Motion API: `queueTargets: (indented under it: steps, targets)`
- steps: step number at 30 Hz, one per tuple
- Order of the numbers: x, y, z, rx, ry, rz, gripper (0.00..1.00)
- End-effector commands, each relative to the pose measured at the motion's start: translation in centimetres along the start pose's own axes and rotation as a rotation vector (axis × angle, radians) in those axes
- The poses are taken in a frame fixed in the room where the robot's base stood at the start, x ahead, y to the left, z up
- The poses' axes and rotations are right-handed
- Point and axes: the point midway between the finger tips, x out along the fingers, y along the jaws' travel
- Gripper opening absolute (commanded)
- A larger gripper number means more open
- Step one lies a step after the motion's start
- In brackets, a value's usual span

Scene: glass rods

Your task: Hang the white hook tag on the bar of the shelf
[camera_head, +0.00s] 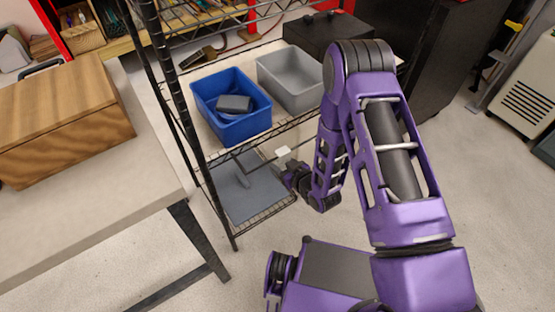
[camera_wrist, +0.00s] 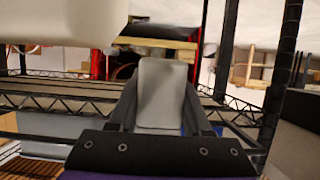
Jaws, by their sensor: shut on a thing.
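The white hook tag (camera_head: 283,152) is a small pale piece at the end of my gripper (camera_head: 291,166), at the front edge of the wire shelf (camera_head: 206,158). In the wrist view the tag (camera_wrist: 161,92) stands upright between the two dark fingers of my gripper (camera_wrist: 161,72), which are shut on it. Its hook cannot be made out. In the head view a thin dark bar (camera_head: 240,157) runs just left of the tag, below the blue bin. I cannot tell whether tag and bar touch.
A blue bin (camera_head: 210,127) holding a dark item and a grey bin (camera_head: 266,72) stand on the shelf level above. A grey mat (camera_head: 238,205) covers the lower level. A table (camera_head: 95,205) with a wooden box (camera_head: 50,120) stands at left. Open floor lies at right.

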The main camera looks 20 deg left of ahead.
Motion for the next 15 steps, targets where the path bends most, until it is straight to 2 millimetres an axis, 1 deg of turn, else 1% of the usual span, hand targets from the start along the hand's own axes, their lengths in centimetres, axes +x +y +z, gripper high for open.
queueTargets:
  steps: [2,3,5,6,8,15]
  targets:
    - [0.00,0.01,-0.02,0.000,0.000,0.000,0.00]
    - [0.00,0.01,-0.02,0.000,0.000,0.000,0.56]
    - [0.00,0.01,-0.02,0.000,0.000,0.000,0.67]
    - [0.00,0.02,-0.02,0.000,0.000,0.000,0.74]
    - [0.00,0.02,-0.03,0.000,0.001,0.000,0.84]
    - [-0.01,0.02,-0.02,0.000,0.000,0.000,0.84]
